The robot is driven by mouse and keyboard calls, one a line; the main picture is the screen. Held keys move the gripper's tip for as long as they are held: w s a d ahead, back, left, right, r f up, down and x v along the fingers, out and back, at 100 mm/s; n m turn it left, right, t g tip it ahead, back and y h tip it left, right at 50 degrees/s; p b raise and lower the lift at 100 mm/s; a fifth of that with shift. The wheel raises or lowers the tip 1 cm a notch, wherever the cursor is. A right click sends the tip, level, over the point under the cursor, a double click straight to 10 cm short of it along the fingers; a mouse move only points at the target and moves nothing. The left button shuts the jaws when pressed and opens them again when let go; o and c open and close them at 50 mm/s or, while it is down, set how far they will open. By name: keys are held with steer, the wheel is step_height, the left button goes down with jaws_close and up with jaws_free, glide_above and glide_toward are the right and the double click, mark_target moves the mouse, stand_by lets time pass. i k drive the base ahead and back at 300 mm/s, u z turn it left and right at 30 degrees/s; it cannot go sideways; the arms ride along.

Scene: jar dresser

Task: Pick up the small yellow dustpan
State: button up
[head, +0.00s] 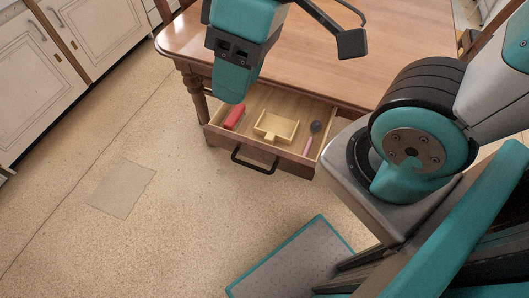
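The small yellow dustpan (275,127) lies in the open drawer (283,156) of the wooden table, near the middle of the drawer. It is pale yellow, with raised sides. My gripper (352,43) shows only in part at the top of the head view, as a dark finger-like piece on thin dark links beside my teal arm end. It is over the tabletop, above and apart from the dustpan. A second finger is not seen, so its opening is unclear. Nothing is seen held.
A red object (234,117) lies left of the dustpan in the drawer. A pink-handled utensil with a dark head (312,133) lies to its right. The drawer's front has a black handle (255,161). White cabinets (90,30) stand at left. The floor (180,220) before the drawer is clear.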

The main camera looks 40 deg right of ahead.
mark_target(274, 127)
steer(key=u, duration=1.95)
steer(key=k, duration=1.1)
steer(key=z, duration=1.5)
steer(key=i, duration=0.5)
steer(key=z, duration=0.05)
